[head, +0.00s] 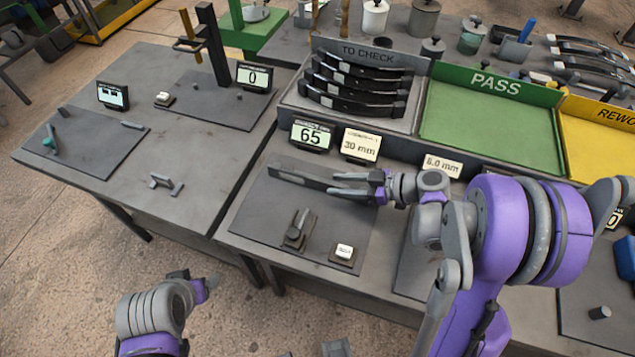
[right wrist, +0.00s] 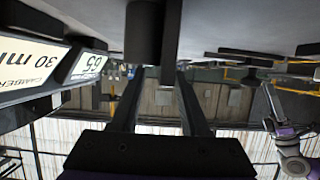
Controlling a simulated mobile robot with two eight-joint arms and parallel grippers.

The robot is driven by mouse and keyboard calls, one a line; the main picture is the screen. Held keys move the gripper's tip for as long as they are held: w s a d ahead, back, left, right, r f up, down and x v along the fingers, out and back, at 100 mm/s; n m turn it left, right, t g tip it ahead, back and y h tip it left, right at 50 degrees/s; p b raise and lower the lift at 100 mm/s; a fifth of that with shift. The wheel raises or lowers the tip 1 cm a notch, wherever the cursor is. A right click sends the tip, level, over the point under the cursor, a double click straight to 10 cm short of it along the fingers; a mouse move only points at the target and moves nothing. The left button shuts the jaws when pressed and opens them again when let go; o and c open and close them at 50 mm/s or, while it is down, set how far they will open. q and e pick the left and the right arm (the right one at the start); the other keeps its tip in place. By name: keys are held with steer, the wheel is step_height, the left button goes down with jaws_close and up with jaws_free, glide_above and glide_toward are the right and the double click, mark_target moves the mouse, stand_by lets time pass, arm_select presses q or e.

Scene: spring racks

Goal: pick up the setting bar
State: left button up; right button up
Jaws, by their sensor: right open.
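A dark grey flat bar (head: 297,178), which I take for the setting bar, lies along the back of the dark mat on the near bench. My right gripper (head: 328,183) is open at the bar's right-hand end, its fingers pointing left along it. In the right wrist view, a dark block and a thin upright plate (right wrist: 172,35) show just beyond the open fingertips (right wrist: 157,75). I cannot tell whether the fingers touch the bar. My left gripper (head: 207,287) is low at the bottom left, away from the benches; its jaws are not clear.
Displays reading 65 (head: 311,136) and 30 mm (head: 360,146) stand behind the bar. A small clamp-like fixture (head: 298,232) and a button box (head: 344,253) are in front. The TO CHECK tray (head: 290,98) holds several dark springs; the green PASS tray (head: 490,120) is empty.

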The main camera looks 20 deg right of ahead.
mark_target(328, 183)
steer(key=x, duration=0.4)
steer(key=shift+w+a, duration=0.25)
steer(key=shift+r, duration=0.1)
jaws_close()
stand_by(1.1)
